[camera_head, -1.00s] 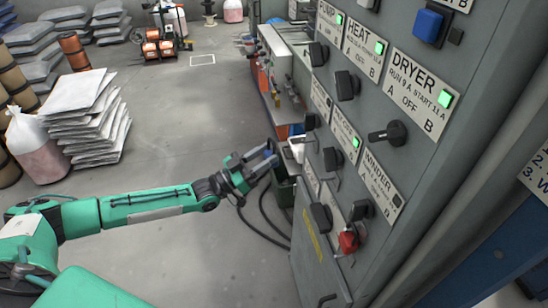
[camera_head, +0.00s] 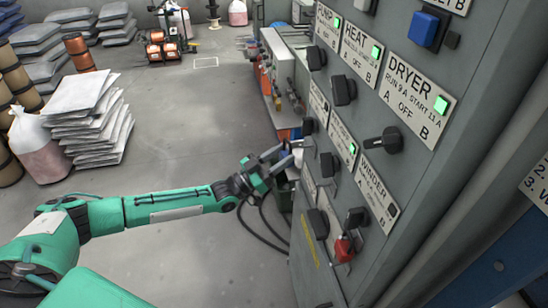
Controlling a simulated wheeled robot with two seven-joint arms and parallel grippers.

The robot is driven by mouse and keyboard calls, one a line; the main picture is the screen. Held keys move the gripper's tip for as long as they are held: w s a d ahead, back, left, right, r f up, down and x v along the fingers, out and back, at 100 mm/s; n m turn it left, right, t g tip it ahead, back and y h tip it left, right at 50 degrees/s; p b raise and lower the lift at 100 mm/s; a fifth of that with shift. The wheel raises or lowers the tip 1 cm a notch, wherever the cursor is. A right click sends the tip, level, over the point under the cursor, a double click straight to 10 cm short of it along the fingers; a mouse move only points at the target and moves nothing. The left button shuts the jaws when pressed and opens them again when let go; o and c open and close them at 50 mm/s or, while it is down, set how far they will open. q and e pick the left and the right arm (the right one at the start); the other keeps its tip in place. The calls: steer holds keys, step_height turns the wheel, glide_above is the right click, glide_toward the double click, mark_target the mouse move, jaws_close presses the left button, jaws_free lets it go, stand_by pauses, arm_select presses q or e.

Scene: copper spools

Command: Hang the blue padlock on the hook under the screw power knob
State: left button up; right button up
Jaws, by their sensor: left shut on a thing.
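My left gripper (camera_head: 276,157) reaches in from the left and is close to the left edge of the grey control cabinet (camera_head: 405,195). It is shut on a small blue thing (camera_head: 284,154), which looks like the blue padlock; the fingers hide much of it. The second-row knobs (camera_head: 327,165) are just right of the gripper. The word screw cannot be read on any plate from here, and the hook under that knob cannot be made out clearly. My right gripper is not in view.
A red padlock (camera_head: 344,249) hangs below the winder knob (camera_head: 356,217). The dryer knob (camera_head: 383,139) and other knobs stick out of the panel. Stacked white sacks (camera_head: 90,120) stand at the left. The floor between is clear.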

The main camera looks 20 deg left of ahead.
mark_target(294, 163)
arm_select(q)
steer(key=shift+w+d, duration=0.45)
steer(key=shift+d, duration=0.25)
steer(key=shift+w+d+f+b, duration=0.4)
steer(key=shift+w+d+b, duration=0.15)
steer(key=shift+d, duration=0.25)
steer(key=shift+w+d+f+b, duration=0.35)
steer(key=shift+w+d+b, duration=0.15)
steer(key=shift+d, duration=0.25)
steer(key=o, duration=1.1)
steer(key=shift+d, duration=0.15)
steer(key=shift+o, duration=0.2)
steer(key=shift+f, duration=0.1)
